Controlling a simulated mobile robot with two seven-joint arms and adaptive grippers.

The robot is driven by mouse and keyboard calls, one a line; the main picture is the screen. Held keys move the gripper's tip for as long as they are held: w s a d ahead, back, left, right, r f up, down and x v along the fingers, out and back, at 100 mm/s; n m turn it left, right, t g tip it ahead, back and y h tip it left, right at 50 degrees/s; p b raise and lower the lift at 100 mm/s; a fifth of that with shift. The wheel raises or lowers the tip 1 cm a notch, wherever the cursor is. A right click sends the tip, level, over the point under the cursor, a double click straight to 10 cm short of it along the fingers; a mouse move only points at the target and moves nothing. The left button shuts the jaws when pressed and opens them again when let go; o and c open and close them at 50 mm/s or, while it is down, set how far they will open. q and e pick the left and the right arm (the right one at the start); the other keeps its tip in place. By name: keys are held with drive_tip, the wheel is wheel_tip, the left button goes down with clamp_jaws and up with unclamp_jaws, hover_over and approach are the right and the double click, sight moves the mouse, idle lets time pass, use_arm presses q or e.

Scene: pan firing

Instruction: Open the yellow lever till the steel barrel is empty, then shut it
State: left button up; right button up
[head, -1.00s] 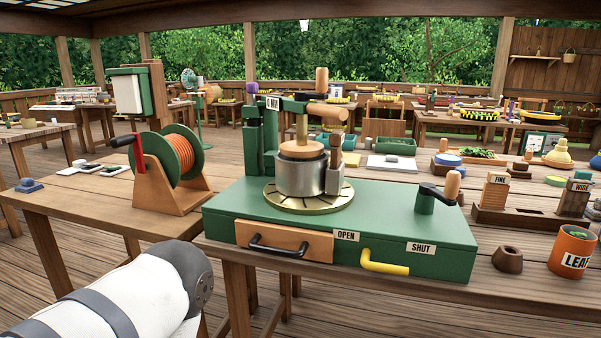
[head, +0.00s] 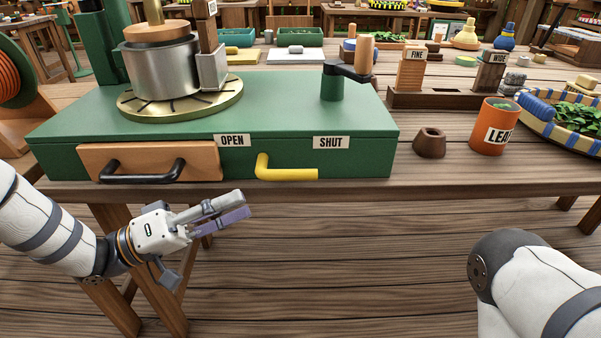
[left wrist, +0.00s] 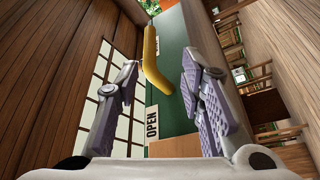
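The yellow lever (head: 285,172) is on the green machine's front face, its arm pointing right, below the SHUT label (head: 331,142). The OPEN label (head: 233,140) is up and left of it. The steel barrel (head: 160,70) stands on a round brass plate (head: 185,107) atop the machine, a wooden disc at its mouth; its inside is hidden. My left gripper (head: 243,204) is below and left of the lever, apart from it. In the left wrist view its fingers are spread and empty, with the lever (left wrist: 151,62) ahead between them. My right gripper is out of view.
A wooden drawer front (head: 150,160) with a black handle sits left of the lever, above my left gripper. A small brown cup (head: 430,143) and an orange LEAF pot (head: 491,130) stand right of the machine. The space in front of the table is clear.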

sight(298, 176)
use_arm(q)
drive_tip(key=shift+g, duration=0.3)
drive_tip(key=x, duration=0.4)
drive_tip(key=r+x, duration=0.1)
drive_tip(key=x, duration=0.3)
drive_tip(key=p+x, duration=0.1)
drive_tip(key=x, duration=0.3)
drive_tip(key=shift+s+r, duration=0.3)
drive_tip(key=shift+s, duration=0.1)
drive_tip(key=shift+a, duration=0.1)
clamp_jaws()
